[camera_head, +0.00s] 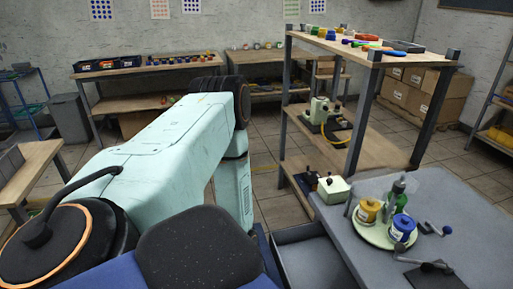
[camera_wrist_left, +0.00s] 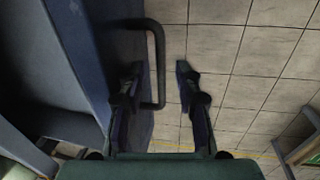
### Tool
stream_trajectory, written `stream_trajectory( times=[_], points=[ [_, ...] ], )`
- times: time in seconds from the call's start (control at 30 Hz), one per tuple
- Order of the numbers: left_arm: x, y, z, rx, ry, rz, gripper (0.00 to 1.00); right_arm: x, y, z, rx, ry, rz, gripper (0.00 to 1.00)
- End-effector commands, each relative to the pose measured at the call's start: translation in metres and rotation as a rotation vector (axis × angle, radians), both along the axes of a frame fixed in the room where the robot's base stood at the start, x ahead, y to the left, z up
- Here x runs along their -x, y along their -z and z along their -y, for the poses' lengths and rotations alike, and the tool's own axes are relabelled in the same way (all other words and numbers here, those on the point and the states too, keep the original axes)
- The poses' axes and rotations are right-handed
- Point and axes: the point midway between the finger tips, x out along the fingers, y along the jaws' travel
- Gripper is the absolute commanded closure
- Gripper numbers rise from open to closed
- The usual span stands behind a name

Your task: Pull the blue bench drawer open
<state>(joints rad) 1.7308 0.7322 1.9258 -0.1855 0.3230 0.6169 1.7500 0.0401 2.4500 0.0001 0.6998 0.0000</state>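The blue bench drawer (camera_head: 313,262) stands out from the grey-blue bench (camera_head: 460,205), and its grey inside shows in the head view. In the left wrist view its dark blue front (camera_wrist_left: 117,45) carries a dark U-shaped handle (camera_wrist_left: 160,50). My left gripper (camera_wrist_left: 159,72) is open, with one finger on the drawer side of the handle bar and the other on the outer side. Gaps show between the bar and both fingers. In the head view my left arm hides this gripper and the handle. My right gripper is in neither view.
On the bench are a round tray (camera_head: 371,235) with yellow and blue jars, a green bottle (camera_head: 394,196) and a black plate (camera_head: 435,277). A wooden shelf rack (camera_head: 368,130) stands behind. Tiled floor (camera_wrist_left: 240,80) lies clear outside the handle.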

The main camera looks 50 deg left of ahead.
Motion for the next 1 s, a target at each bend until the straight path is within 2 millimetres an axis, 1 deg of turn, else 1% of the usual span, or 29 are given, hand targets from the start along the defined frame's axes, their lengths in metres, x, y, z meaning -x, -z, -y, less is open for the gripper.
stream_trajectory(
  times=[0.23,1.0],
  points=[
    [0.000,-0.020,0.002,0.008,-0.003,0.001,0.66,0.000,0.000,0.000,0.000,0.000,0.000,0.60],
    [-0.001,-0.066,0.001,0.004,-0.007,0.004,0.66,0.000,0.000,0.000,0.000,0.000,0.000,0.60]
  ],
)
